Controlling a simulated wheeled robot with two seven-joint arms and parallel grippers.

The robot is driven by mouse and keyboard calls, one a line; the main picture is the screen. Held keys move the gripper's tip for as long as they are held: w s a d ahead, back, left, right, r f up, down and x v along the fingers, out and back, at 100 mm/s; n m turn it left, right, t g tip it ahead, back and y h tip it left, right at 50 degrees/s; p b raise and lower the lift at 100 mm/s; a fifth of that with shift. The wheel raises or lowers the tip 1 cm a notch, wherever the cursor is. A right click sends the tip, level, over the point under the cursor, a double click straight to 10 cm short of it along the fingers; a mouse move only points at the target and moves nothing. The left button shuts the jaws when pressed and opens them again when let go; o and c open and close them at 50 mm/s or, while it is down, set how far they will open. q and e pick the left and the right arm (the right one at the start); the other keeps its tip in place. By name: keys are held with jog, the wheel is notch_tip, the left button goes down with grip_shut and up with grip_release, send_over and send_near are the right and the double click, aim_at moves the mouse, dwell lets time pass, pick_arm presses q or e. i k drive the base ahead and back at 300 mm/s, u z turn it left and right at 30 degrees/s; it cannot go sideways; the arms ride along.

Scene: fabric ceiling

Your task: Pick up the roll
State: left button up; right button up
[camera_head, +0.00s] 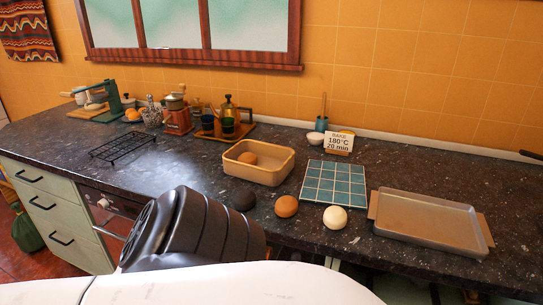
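Several round rolls show on the dark speckled counter. A brown roll (287,206) sits between a dark, nearly black roll (242,199) on its left and a pale white roll (335,217) on its right. Another brown roll (248,158) lies inside a tan rectangular box (270,175). I cannot tell which one the task's roll is. Neither of my grippers is in view; only a black ribbed part of my own arm and white body parts show at the bottom.
A blue tiled trivet (334,184) lies behind the white roll. A metal baking tray (430,221) lies at right. A card reading "BAKE 180°C 20 min" (338,142) stands at the back. A black wire rack (123,147) lies at left, before a crowded back-left corner.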

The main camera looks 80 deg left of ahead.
aim_at(286, 206)
jog(key=u, duration=2.05)
